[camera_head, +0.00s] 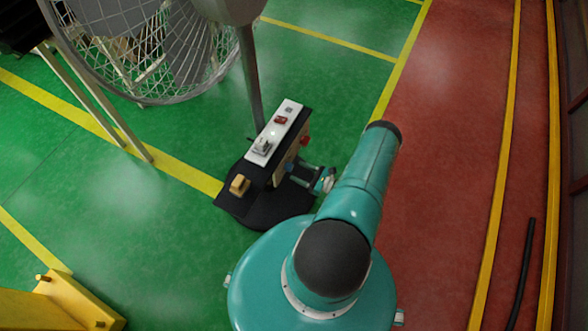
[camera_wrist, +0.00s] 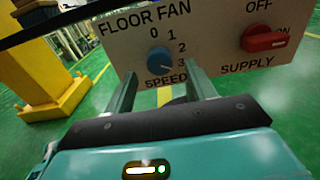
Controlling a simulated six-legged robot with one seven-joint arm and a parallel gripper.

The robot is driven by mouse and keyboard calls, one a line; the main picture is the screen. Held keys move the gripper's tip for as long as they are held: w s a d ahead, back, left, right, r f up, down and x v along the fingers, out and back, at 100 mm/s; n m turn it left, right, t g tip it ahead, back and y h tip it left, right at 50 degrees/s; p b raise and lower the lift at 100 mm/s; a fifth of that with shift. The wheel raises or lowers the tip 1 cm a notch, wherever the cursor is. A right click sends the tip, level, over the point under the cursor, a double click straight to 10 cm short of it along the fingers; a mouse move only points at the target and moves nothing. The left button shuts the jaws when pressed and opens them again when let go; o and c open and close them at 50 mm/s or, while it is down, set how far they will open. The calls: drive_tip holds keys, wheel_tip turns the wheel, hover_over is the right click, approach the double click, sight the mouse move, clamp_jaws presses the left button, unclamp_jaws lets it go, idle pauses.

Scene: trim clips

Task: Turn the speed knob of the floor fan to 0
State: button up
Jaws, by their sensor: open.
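The floor fan's control panel (camera_wrist: 215,45) faces my wrist camera, tilted in the picture. Its blue speed knob (camera_wrist: 159,59) sits below the "FLOOR FAN" label, with 0, 1, 2 and 3 around it. A pale mark on the knob points to the lower right, near the 3. My gripper (camera_wrist: 160,73) is open, its two fingers on either side of and just below the knob, with nothing between them. I cannot tell whether they touch the panel. In the head view, my gripper (camera_head: 297,174) is at the side of the fan's control box (camera_head: 287,150); the knob is hidden there.
The red supply switch (camera_wrist: 265,41) is right of the knob, its handle toward ON. The fan's pole (camera_head: 251,80) and wire cage (camera_head: 145,50) rise behind the box, above a black base (camera_head: 262,212). A yellow block (camera_wrist: 45,75) stands left. Green floor around is mostly clear.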

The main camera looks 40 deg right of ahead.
sight(289, 167)
drive_tip(key=shift+x, duration=1.65)
drive_tip(key=c, duration=1)
drive_tip(key=n, duration=2.3)
drive_tip(key=shift+d+r+n, duration=0.1)
drive_tip(key=shift+n, duration=0.3)
